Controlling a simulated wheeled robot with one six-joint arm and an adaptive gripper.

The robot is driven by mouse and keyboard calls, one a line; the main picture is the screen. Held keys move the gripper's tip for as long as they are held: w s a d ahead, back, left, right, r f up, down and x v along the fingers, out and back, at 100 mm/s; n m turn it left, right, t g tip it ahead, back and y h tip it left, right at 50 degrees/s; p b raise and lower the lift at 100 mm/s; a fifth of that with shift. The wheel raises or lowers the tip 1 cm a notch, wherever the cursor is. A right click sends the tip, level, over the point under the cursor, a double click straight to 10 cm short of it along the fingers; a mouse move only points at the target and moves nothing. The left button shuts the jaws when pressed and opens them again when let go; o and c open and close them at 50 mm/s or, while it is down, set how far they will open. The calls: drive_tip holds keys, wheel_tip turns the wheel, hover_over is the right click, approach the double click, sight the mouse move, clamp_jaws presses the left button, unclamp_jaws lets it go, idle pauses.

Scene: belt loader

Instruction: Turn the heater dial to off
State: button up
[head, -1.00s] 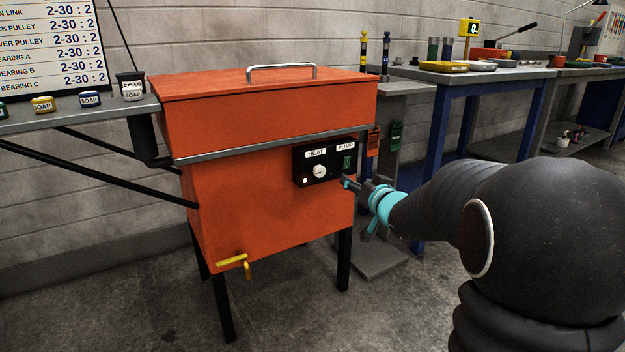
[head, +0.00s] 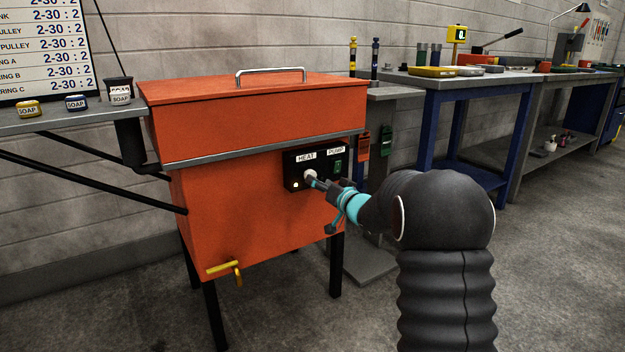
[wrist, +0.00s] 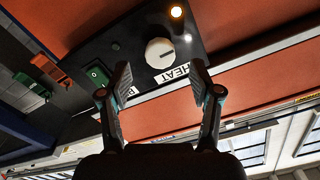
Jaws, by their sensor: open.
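The white heater dial (head: 311,176) sits under the HEAT label on the black control panel (head: 293,168) of the orange tank. In the wrist view the dial (wrist: 159,53) is a round white knob with a dark pointer mark, and a lit lamp (wrist: 177,12) glows beside it. My gripper (head: 315,181) is at the panel in front of the dial. In the wrist view my gripper (wrist: 162,82) is open, its two fingertips spread on either side of the dial. No contact with the dial shows. In the head view the fingertips partly cover the dial.
The green PUMP switch (wrist: 97,73) is close to one fingertip. The orange tank (head: 230,205) has a lid with a handle and a yellow tap (head: 226,268). A shelf with soap tins (head: 76,103) stands left. Workbenches (head: 450,82) line the wall at right.

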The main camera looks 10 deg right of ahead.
drive_tip(key=shift+x, duration=2.35)
drive_tip(key=c, duration=1.2)
drive_tip(key=shift+o, duration=0.2)
drive_tip(key=shift+n, duration=0.3)
drive_tip(key=shift+d+r+n+b, duration=0.1)
drive_tip(key=shift+n+b, duration=1.7)
drive_tip(key=shift+n, duration=6.8)
